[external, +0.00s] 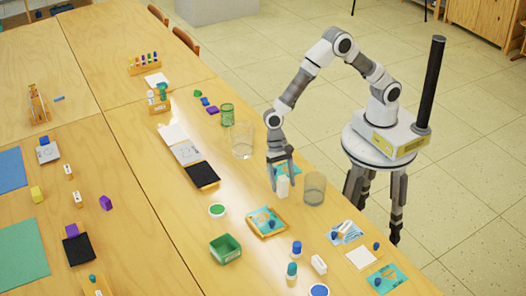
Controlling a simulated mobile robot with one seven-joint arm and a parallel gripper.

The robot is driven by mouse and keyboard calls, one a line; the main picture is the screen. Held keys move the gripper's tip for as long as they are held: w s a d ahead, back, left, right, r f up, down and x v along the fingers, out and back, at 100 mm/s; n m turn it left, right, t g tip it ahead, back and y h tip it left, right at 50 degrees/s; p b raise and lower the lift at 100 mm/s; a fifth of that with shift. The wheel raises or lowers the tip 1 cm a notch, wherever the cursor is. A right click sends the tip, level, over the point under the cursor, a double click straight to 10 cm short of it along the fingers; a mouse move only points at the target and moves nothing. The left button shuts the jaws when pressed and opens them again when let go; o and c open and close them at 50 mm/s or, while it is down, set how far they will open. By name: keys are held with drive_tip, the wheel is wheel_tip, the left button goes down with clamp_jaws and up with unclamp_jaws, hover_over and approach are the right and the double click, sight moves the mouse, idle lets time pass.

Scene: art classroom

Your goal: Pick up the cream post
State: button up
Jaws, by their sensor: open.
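A cream-white upright post (283,188) stands on the wooden table near its right edge. My gripper (281,178) points down right over it, with its open fingers apart at the post's upper part. I cannot tell whether either finger touches the post. Another small whitish block (318,264) lies farther toward the front of the table, away from my gripper.
A clear glass (315,188) stands close to the right of the post, and another glass (241,141) stands behind left. A teal picture card lies just behind the post. A framed picture (253,228) and green box (222,253) are in front.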

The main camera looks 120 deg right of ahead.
sight(285, 193)
drive_tip(key=x, duration=0.3)
drive_tip(key=shift+f+b, duration=0.35)
drive_tip(key=shift+f, duration=0.05)
drive_tip(key=shift+r, duration=0.1)
clamp_jaws()
